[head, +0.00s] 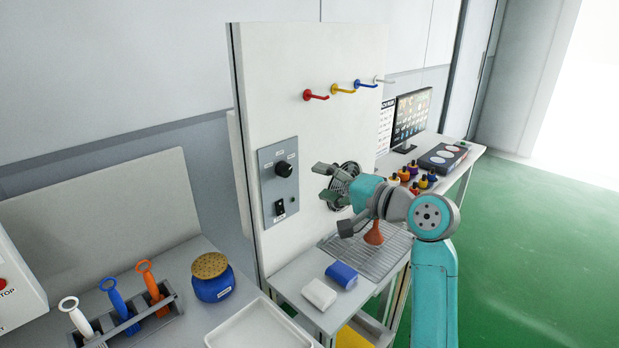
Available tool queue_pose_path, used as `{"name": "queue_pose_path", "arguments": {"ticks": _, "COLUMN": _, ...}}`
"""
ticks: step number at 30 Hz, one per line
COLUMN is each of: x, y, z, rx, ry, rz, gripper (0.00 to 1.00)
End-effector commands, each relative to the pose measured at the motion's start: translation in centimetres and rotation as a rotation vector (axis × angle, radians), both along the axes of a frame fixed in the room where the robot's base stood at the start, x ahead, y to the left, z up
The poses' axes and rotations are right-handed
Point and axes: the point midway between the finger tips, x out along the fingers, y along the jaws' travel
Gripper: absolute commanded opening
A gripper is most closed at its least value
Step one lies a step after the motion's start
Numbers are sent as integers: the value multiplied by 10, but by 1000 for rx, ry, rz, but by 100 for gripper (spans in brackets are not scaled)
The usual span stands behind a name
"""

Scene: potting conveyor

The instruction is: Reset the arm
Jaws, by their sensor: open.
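My gripper (326,183) is at the centre of the head view, at the end of my teal and grey arm. Its two grey fingers are spread apart and point left, with nothing seen between them. It is raised above the side table, in front of the white upright panel (300,80). A round dark fitting (347,172) on the panel is partly hidden behind the gripper. I cannot tell the gap between the fingers and the panel.
A grey control plate (279,180) with a knob and switch is left of the gripper. Coloured hooks (343,90) stick out above.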

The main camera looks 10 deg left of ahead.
Motion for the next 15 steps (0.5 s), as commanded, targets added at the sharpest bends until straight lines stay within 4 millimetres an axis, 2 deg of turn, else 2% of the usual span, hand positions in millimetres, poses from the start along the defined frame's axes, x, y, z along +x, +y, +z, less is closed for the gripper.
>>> {"name": "queue_pose_path", "arguments": {"ticks": 6, "x": -9, "y": -13, "z": 1, "rx": 1, "ry": 1, "rz": -1, "gripper": 63}}
{"name": "queue_pose_path", "arguments": {"ticks": 15, "x": -10, "y": -14, "z": 1, "rx": 1, "ry": 1, "rz": 0, "gripper": 63}}
